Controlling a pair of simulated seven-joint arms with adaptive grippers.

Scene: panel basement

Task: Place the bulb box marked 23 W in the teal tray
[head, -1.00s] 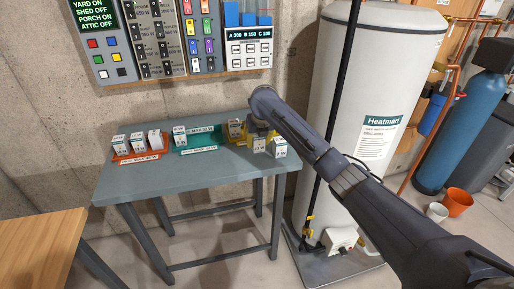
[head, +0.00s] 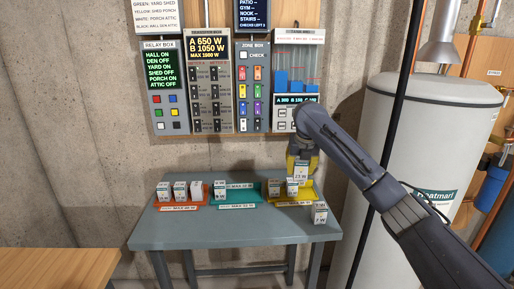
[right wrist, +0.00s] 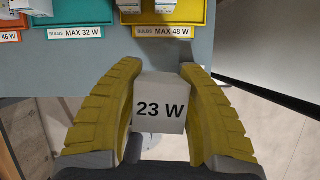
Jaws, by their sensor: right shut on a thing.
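My right gripper (head: 300,160) is shut on a white and grey bulb box marked 23 W (head: 300,172), held in the air above the table. In the right wrist view the 23 W box (right wrist: 160,103) sits between the two yellow fingers (right wrist: 160,85). The teal tray (head: 245,202) is in the middle of the table, left of the held box, with a MAX 32 W label in the right wrist view (right wrist: 80,33). A small box (head: 219,189) stands at its left end. My left gripper is out of view.
The orange tray (head: 178,206) at left holds several boxes. The yellow tray (head: 311,200) at right, labelled MAX 48 W, holds boxes. A box marked 7 W (head: 320,213) stands near the table's right front corner. The table's (head: 210,233) front is clear.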

